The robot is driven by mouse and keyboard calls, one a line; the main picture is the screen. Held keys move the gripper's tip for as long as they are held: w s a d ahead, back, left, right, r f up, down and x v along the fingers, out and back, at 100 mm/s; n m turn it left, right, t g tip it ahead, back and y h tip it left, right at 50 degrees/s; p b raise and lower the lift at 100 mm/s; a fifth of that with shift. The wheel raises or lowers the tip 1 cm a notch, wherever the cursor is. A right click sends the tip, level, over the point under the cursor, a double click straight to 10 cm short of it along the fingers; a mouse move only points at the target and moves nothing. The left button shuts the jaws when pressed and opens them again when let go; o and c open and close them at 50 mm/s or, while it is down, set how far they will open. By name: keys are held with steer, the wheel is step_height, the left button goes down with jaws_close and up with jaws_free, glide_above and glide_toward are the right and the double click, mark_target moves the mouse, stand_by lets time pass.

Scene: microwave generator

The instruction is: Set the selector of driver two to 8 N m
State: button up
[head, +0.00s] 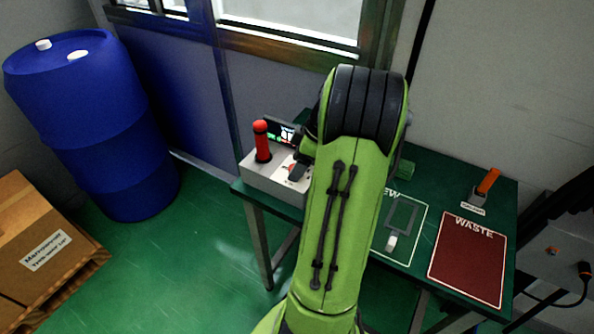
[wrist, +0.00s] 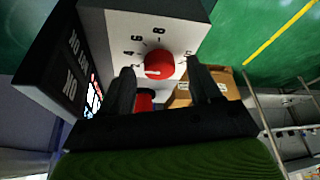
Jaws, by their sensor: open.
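The red selector knob (wrist: 158,64) sits on the pale top face of a driver box (wrist: 140,30) in the wrist view. Printed numbers, including 4, 6 and 8, curve around it; a white mark on the knob points toward its lower left, near the low end. In the head view the box (head: 268,182) stands at the table's left end, with the knob partly hidden by my gripper. My gripper (wrist: 163,88) is open, its two dark fingers on either side of the knob's near side, apart from it. I cannot read which driver number this is.
A red upright handle (head: 262,142) and a dark display (head: 284,132) stand by the knob. The green table (head: 450,170) also holds a red WASTE mat (head: 468,262) and an orange-handled tool (head: 487,181). A blue barrel (head: 95,125) and a carton (head: 40,250) stand left.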

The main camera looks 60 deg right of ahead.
steer(key=shift+w+a+f, duration=0.1)
steer(key=shift+w+f, duration=0.05)
steer(key=shift+f, duration=0.3)
steer(key=c, duration=1)
steer(key=shift+c, duration=0.2)
